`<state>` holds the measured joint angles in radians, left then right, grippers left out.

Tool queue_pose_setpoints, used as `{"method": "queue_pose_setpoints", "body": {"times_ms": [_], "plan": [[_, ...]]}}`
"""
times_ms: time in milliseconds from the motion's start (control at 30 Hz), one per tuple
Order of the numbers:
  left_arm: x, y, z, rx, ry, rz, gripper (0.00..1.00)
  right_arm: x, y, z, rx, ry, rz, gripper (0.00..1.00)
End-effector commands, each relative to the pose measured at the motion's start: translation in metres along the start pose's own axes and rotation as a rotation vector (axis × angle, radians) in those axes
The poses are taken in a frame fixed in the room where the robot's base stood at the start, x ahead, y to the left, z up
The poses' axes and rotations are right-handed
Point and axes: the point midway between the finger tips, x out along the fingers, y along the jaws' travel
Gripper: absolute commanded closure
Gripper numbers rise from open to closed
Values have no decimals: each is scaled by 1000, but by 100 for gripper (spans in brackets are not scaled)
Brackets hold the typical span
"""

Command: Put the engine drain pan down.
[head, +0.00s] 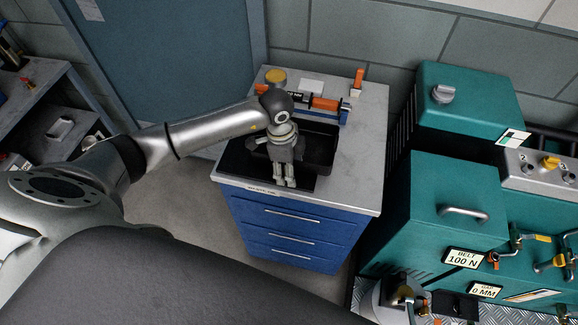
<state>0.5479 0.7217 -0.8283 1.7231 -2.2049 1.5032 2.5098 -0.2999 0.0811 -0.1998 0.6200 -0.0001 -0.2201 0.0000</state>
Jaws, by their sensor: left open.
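The engine drain pan (321,150) is a black, shallow, open tray on the grey top of a blue drawer cabinet. It lies at the back of a flat black mat (240,165), and its middle is partly hidden by my left arm. My left gripper (284,182) is open, pointing down over the front part of the mat, in front of the pan. Nothing shows between its fingers. I cannot tell whether the fingers touch the pan's front edge.
The blue drawer cabinet (290,225) has a clear strip of top at the right. Orange and blue tools (325,103) and a yellow-lidded can (275,76) stand along its back. A teal machine (455,200) stands close on the right. A grey shelf (60,130) is at the left.

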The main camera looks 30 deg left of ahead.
Motion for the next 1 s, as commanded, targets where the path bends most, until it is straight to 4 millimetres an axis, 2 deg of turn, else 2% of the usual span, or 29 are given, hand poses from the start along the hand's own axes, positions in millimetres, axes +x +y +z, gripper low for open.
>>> {"method": "queue_pose_setpoints", "body": {"times_ms": [167,400,600,800,1000], "plan": [[-19,-1,0,0,2,-5,43,7,0,0,0,0,0,100],[-70,-2,0,2,1,-7,43,22,-1,2,0,0,0,100],[-104,-1,0,0,1,-4,43,29,-1,2,1,1,-1,100],[-119,0,0,0,0,-2,43,30,-2,2,1,1,-2,100],[-120,0,0,0,0,-1,43,30,-2,2,1,1,-2,100]]}}
